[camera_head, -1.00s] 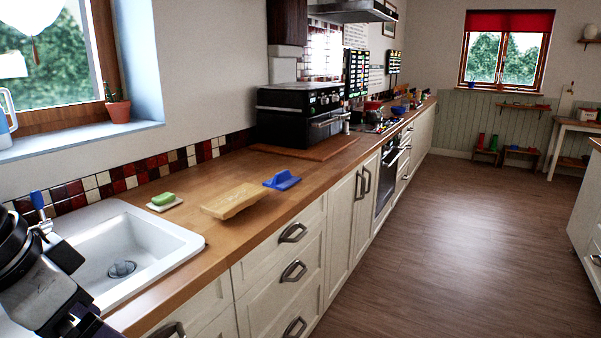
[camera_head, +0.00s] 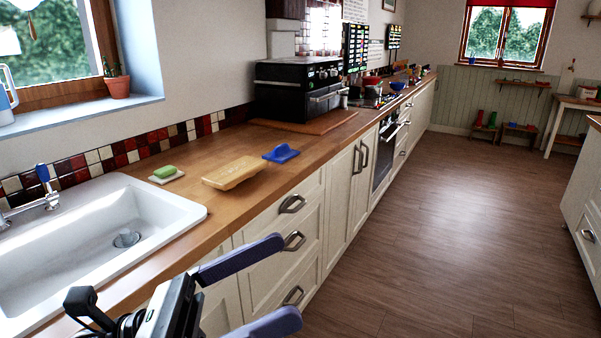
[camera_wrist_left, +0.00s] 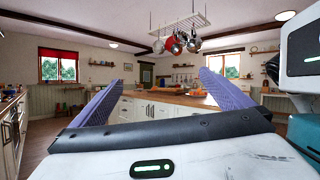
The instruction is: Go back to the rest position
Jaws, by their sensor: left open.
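My left gripper (camera_head: 262,290) is at the bottom of the head view, in front of the cabinet drawers by the sink. Its two blue fingers are spread apart with nothing between them. In the left wrist view its fingers (camera_wrist_left: 158,100) are also apart, with the room and an island behind them. My right gripper does not show in the head view.
A white sink (camera_head: 168,211) is set in the wooden counter (camera_head: 222,161). A green sponge (camera_head: 164,171), a wooden board (camera_head: 234,172) and a blue object (camera_head: 281,153) lie beyond it. A black oven (camera_head: 297,91) stands farther back. The floor (camera_head: 440,220) at right is clear.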

